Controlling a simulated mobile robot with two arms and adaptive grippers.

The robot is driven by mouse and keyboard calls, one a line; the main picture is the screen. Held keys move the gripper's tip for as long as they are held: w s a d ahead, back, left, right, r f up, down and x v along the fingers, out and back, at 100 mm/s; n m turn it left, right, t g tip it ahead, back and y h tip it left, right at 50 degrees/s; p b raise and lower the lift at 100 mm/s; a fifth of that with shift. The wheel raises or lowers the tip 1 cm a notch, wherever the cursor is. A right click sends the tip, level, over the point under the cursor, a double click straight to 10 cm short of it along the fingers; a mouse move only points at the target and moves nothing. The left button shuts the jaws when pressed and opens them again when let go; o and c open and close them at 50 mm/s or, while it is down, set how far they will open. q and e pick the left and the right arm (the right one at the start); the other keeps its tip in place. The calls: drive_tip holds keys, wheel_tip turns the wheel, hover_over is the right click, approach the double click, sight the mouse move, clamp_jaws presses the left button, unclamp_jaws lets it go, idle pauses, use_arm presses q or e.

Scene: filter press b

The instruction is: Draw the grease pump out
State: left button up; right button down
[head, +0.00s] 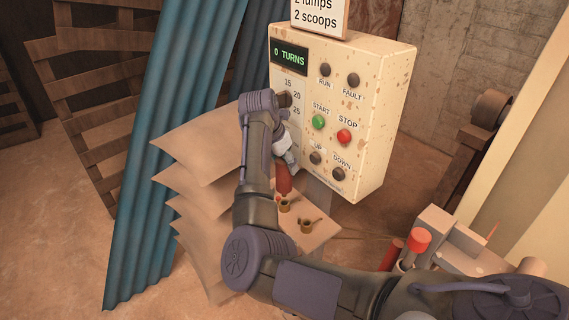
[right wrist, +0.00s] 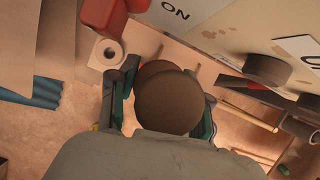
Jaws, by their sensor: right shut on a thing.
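My right gripper (head: 287,155) is in front of the lower left side of the cream control box, with the arm hiding much of it. In the right wrist view its fingers (right wrist: 160,88) are shut on a brown round knob (right wrist: 168,102), one finger on each side. This knob looks like the handle of the grease pump, but the pump's body is hidden behind it. A red part (head: 283,180) shows just below the gripper in the head view; I cannot tell whether it belongs to the pump. My left gripper is not in view.
The cream control box (head: 370,110) stands close to the gripper. A red-topped cylinder (head: 419,238) stands at lower right.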

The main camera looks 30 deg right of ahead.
drive_tip(key=shift+r, duration=0.1)
drive_tip(key=shift+r+p, duration=0.65)
drive_tip(key=shift+r, duration=0.6)
drive_tip(key=shift+f, duration=0.1)
